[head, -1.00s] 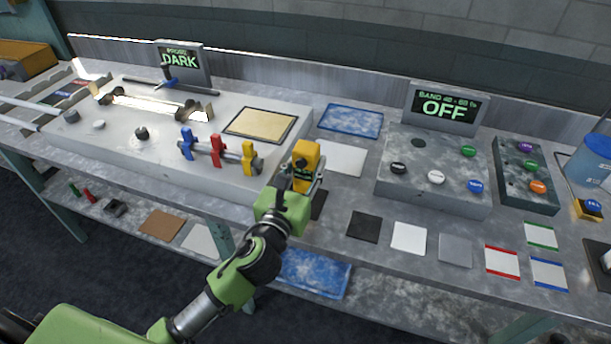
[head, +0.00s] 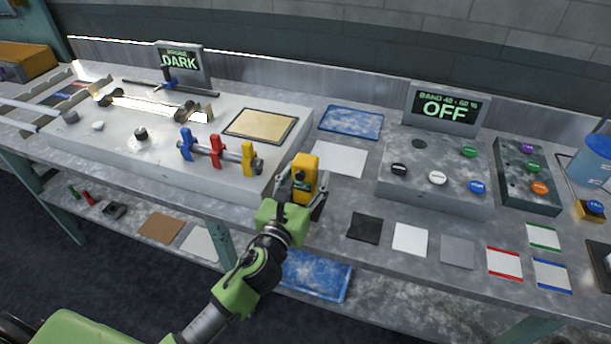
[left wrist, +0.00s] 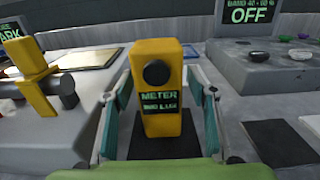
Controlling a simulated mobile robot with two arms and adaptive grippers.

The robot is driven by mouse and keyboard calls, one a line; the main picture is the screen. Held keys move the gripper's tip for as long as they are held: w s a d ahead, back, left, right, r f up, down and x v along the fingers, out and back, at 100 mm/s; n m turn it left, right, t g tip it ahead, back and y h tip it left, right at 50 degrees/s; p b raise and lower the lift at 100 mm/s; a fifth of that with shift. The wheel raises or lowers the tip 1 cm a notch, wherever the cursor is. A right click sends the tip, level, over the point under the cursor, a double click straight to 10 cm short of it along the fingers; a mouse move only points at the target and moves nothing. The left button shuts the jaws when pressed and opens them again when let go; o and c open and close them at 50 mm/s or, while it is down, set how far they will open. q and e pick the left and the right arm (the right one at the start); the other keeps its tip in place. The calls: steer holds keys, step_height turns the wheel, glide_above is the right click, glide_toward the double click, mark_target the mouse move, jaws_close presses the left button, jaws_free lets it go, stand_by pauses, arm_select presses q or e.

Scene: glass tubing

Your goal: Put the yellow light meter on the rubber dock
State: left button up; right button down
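The yellow light meter (head: 305,172) stands upright near the middle of the bench. In the left wrist view the meter (left wrist: 157,95) faces me, with a dark round sensor above a small green-lettered display. It appears to stand on a dark flat pad (left wrist: 190,148), which looks like the rubber dock; the pad is mostly hidden in the head view. My left gripper (head: 303,190) has its fingers on either side of the meter. In the left wrist view narrow gaps show between the finger pads and the meter, so the gripper looks open. My right gripper is not in view.
A black square mat (head: 365,228) and a white one (head: 410,239) lie to the right. The lamp bench unit (head: 85,145) with blue, red and yellow clamps stands close on the left. The control box (head: 433,185) reading OFF stands at the right. A white sheet (head: 340,158) lies behind.

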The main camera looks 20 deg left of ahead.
arm_select(q)
steer(key=shift+r, duration=0.15)
steer(key=shift+s, duration=0.35)
steer(key=s+b, duration=0.2)
steer(key=s, duration=0.8)
steer(key=shift+s+a, duration=0.15)
steer(key=shift+a, duration=0.05)
steer(key=shift+s, duration=0.5)
